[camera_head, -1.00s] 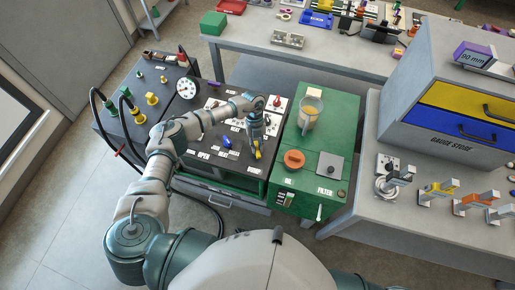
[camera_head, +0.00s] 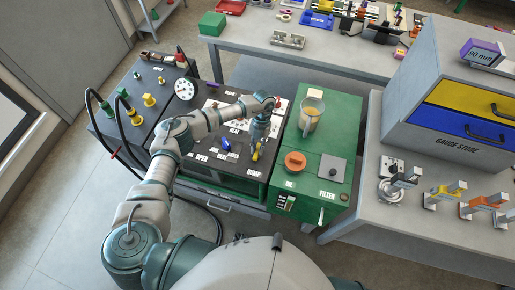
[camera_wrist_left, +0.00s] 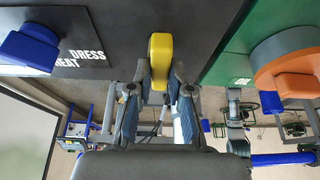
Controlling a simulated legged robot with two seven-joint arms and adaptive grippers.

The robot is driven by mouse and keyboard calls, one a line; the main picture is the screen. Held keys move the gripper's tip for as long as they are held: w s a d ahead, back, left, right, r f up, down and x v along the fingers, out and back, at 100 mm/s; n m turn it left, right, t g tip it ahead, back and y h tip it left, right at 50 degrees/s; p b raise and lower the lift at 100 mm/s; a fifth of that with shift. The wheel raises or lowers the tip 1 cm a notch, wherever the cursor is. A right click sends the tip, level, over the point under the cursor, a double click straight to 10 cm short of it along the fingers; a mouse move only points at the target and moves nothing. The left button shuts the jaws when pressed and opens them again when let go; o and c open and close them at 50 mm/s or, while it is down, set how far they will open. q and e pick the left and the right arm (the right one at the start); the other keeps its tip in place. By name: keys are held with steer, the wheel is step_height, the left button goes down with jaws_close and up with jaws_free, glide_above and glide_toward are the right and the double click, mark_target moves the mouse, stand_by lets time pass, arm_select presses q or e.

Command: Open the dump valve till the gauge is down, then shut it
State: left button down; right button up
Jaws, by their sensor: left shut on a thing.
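The dump valve's yellow lever (camera_head: 257,153) stands at the front right of the dark control panel, by the DUMP label. My left gripper (camera_head: 259,146) reaches down to it from above and is shut on it. In the left wrist view the yellow lever (camera_wrist_left: 159,58) sits between the two fingers of the left gripper (camera_wrist_left: 160,88). The round white gauge (camera_head: 185,88) is on the panel's back left; its needle is too small to read. My right gripper is not in view.
A blue lever (camera_head: 225,144) stands left of the yellow one. The green unit (camera_head: 340,137) on the right carries an orange cap (camera_head: 295,160) and a clear jug (camera_head: 311,116). Black hoses (camera_head: 121,125) loop at the panel's left. A grey gauge store (camera_head: 455,146) is far right.

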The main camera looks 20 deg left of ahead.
arm_select(q)
steer(key=shift+w, duration=0.2)
steer(key=c, duration=1.1)
jaws_free()
steer(key=v, duration=1.2)
steer(key=shift+w+f, duration=0.1)
steer(key=shift+w, duration=0.05)
